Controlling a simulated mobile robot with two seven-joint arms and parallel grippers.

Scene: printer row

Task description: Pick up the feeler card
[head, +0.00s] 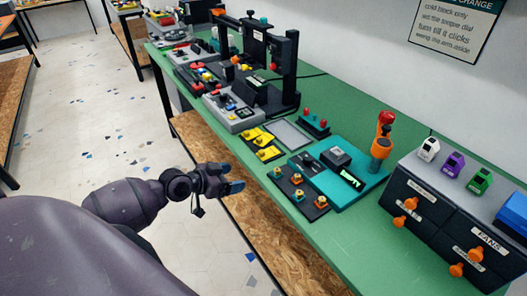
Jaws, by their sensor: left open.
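I cannot make out a feeler card for certain. A flat grey rectangle (291,135) lies on the green bench beside several yellow pieces (268,154), but I cannot tell whether it is a card or a tray. My left gripper (236,186) is open and empty, with blue fingertips. In the picture it shows left of the bench's front edge, apart from everything on the bench top. My right gripper is not in view.
A teal unit (325,183) with a lit display and a dark plate (300,192) of small knobs stand on the bench (347,247). An orange holder (381,148) holds a red-topped tool. A drawer cabinet (447,222) stands right; printers (262,60) stand at the back.

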